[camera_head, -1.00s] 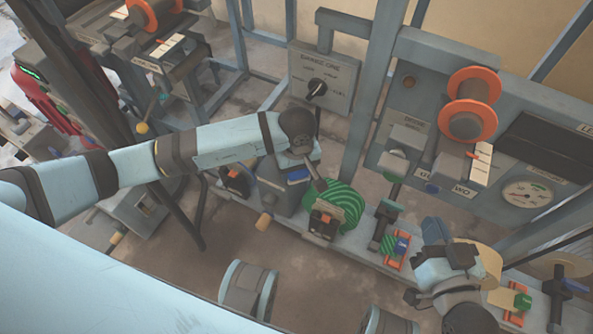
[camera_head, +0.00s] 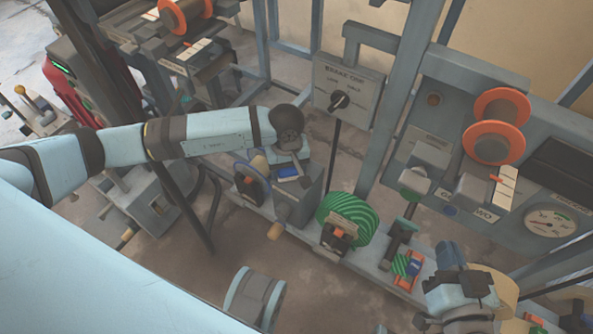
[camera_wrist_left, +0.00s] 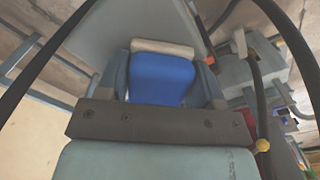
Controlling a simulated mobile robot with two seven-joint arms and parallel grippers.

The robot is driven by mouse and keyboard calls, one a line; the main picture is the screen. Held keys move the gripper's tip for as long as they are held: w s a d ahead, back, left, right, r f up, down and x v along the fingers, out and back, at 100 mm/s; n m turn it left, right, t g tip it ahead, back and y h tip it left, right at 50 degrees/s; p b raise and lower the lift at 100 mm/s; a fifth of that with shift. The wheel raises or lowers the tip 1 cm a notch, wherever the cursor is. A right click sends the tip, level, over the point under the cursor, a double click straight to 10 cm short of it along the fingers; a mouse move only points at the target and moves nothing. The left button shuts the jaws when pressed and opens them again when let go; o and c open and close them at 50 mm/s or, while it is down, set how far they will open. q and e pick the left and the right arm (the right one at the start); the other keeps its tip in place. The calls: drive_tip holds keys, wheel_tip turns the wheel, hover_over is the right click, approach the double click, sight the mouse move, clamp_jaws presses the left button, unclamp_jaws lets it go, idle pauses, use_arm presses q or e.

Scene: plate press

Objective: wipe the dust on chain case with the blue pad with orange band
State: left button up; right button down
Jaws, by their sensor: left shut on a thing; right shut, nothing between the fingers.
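My left gripper (camera_head: 290,165) is shut on a blue pad (camera_head: 288,174), which shows below its wrist at a grey box (camera_head: 302,198) on the bench. In the left wrist view the blue pad (camera_wrist_left: 162,78) sits between the grey fingers of my left gripper (camera_wrist_left: 163,75), with a pale beige strip along its far edge. No orange band shows on it. A broad grey surface (camera_wrist_left: 130,28) lies just beyond the pad; I cannot tell if they touch. No chain case label is readable and no dust can be made out. My right gripper (camera_head: 449,253) is shut and empty at the lower right.
A green ribbed drum (camera_head: 347,215) stands right of the grey box. A dark wheel with an orange part (camera_head: 250,178) is left of it. A brake panel (camera_head: 347,92) stands behind, with an upright post (camera_head: 398,100) to its right. An orange spool (camera_head: 500,106) is further right.

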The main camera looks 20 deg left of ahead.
use_arm(q)
drive_tip(key=shift+a+f, duration=0.1)
drive_tip(key=shift+a, duration=0.4)
drive_tip(key=shift+w+d+b, duration=0.25)
drive_tip(key=shift+w+b, duration=0.1)
drive_tip(key=shift+w, duration=0.5)
drive_tip(key=shift+s+d+b, duration=0.15)
drive_tip(key=shift+s+d, duration=0.05)
drive_tip(key=shift+d, duration=0.95)
drive_tip(key=shift+s+d+b, duration=0.15)
drive_tip(key=shift+d, duration=1)
drive_tip(key=d, duration=0.3)
drive_tip(key=shift+s+d, duration=0.25)
drive_tip(key=shift+d, duration=0.05)
wheel_tip(320, 180, up, 6)
drive_tip(key=p, duration=0.3)
drive_tip(key=shift+r, duration=0.25)
